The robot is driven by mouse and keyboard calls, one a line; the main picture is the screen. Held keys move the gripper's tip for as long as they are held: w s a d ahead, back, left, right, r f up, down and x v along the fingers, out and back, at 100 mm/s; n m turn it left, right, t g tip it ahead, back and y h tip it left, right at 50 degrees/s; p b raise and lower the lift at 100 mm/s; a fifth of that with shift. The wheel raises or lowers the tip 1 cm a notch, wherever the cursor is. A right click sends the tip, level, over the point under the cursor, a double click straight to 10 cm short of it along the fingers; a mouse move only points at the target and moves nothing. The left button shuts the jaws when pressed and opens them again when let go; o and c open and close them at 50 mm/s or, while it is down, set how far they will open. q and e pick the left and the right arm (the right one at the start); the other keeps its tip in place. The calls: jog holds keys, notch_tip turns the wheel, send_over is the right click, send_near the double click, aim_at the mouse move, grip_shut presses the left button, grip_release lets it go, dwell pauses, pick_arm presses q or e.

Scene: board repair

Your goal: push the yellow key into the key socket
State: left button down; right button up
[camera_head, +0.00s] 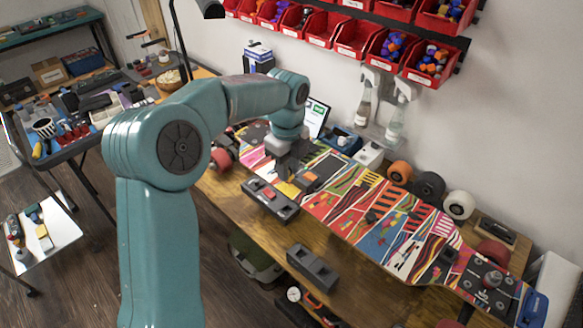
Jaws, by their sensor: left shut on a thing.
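My left gripper (288,172) reaches down over the far part of the long colorful board (385,222). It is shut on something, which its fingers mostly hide. A small yellow-orange patch (287,189) shows just below the fingertips and looks like the yellow key; I cannot tell whether it touches the board. A dark square part (306,181) lies on the board just right of the fingers. I cannot tell whether it is the key socket. My right gripper is not in view.
A dark holder with a red piece (268,195) lies close in front of the gripper. Another dark holder (312,267) sits at the table's front edge. Wheels (429,185) and spray bottles (363,105) stand behind the board. Red bins (355,38) hang on the wall.

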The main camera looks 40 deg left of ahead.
pick_arm(q)
jog(key=shift+w+a, duration=0.15)
jog(key=shift+a, duration=0.15)
jog(key=shift+f+b, duration=3)
jog(key=shift+f, duration=1.95)
jog(key=shift+f+b, duration=0.4)
jog(key=shift+f, duration=0.25)
jog(key=shift+f, duration=1.05)
